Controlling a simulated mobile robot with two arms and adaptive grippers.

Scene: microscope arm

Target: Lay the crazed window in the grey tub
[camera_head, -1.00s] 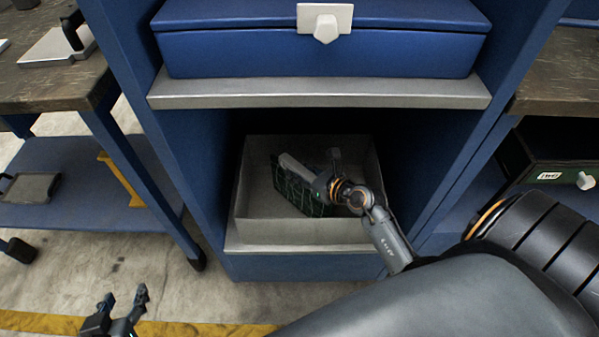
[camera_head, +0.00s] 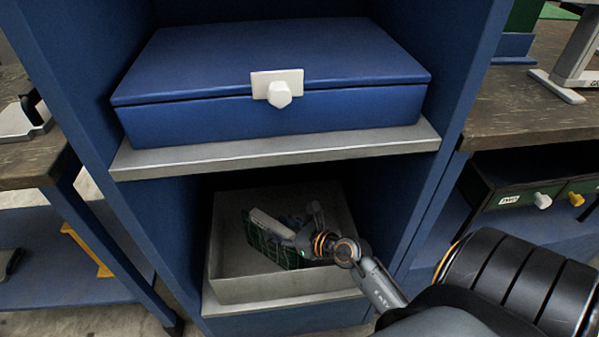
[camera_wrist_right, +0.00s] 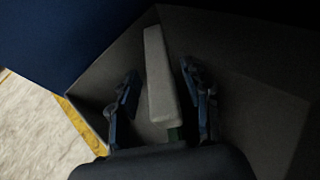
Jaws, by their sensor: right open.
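The crazed window (camera_head: 262,240), a dark green panel with pale lines and a light grey bar along its top, leans inside the grey tub (camera_head: 290,287). The tub stands on the lower shelf of the blue cabinet. My right gripper (camera_head: 298,226) reaches into the tub at the window's right side and covers part of it. In the right wrist view the gripper (camera_wrist_right: 161,98) is open, with the window's grey bar (camera_wrist_right: 158,70) between its fingers and a gap visible on both sides. My left gripper is out of view.
A closed blue case (camera_head: 200,85) with a white latch (camera_head: 278,90) sits on the shelf above the tub. The cabinet's side walls flank the opening closely. Workbenches stand left and right, the right one with small drawers (camera_head: 530,190) below.

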